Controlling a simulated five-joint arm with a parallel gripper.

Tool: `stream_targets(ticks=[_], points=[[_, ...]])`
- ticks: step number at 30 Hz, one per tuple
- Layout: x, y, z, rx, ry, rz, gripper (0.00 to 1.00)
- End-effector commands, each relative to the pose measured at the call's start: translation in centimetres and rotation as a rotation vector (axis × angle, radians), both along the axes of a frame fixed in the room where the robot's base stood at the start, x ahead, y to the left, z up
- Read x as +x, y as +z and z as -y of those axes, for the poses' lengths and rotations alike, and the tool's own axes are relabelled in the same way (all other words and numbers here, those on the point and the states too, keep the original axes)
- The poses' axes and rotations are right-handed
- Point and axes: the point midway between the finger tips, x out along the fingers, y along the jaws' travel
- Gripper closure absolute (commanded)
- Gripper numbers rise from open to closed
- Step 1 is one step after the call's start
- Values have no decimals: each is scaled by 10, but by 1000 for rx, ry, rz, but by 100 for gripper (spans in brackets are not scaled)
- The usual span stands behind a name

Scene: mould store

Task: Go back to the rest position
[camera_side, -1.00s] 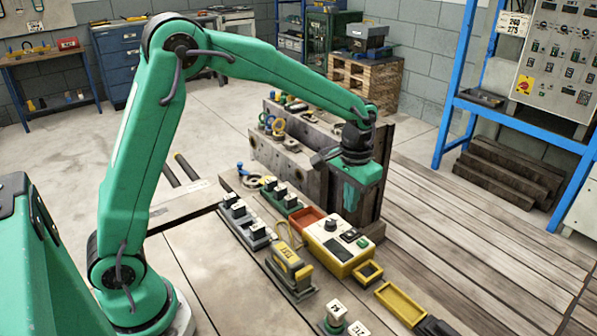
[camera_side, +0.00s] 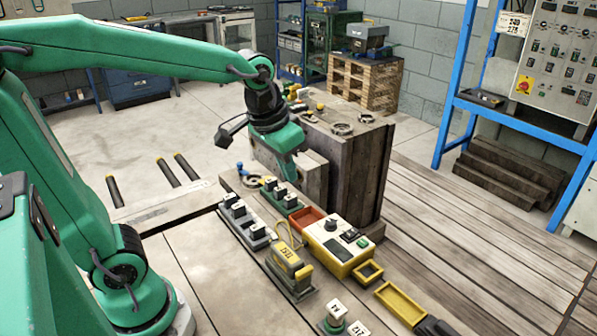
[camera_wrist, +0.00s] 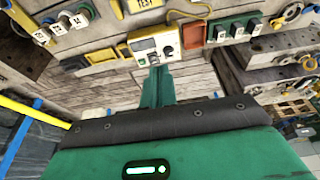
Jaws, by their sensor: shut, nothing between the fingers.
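My gripper (camera_side: 289,174) is green with a black wrist. In the side view it points down, in front of the grey mould blocks (camera_side: 362,170) and above the far end of the bench. Its fingers are together and hold nothing. In the wrist view the closed green fingers (camera_wrist: 157,76) reach toward the yellow control box (camera_wrist: 153,44). My arm is bent, with its upper link running almost level across the upper left of the side view.
On the bench are a yellow control box (camera_side: 340,246), a red tray (camera_side: 307,218), a yellow TEST unit (camera_side: 289,263), switch blocks (camera_side: 245,220) and an empty yellow tray (camera_side: 401,303). A blue rack (camera_side: 456,90) stands at right. Open plank floor (camera_side: 470,230) lies between.

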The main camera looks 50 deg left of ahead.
Motion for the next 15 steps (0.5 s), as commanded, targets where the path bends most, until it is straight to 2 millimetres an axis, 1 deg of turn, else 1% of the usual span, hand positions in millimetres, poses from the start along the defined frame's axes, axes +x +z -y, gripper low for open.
stream_targets(ticks=[1, 7, 12, 15], points=[[-10, 4, -2, 1, 2, 21, 100], [-42, 9, -8, 4, 2, 84, 100], [-69, 8, -13, 8, 3, 137, 100], [-81, 6, -15, 10, 5, 165, 100]])
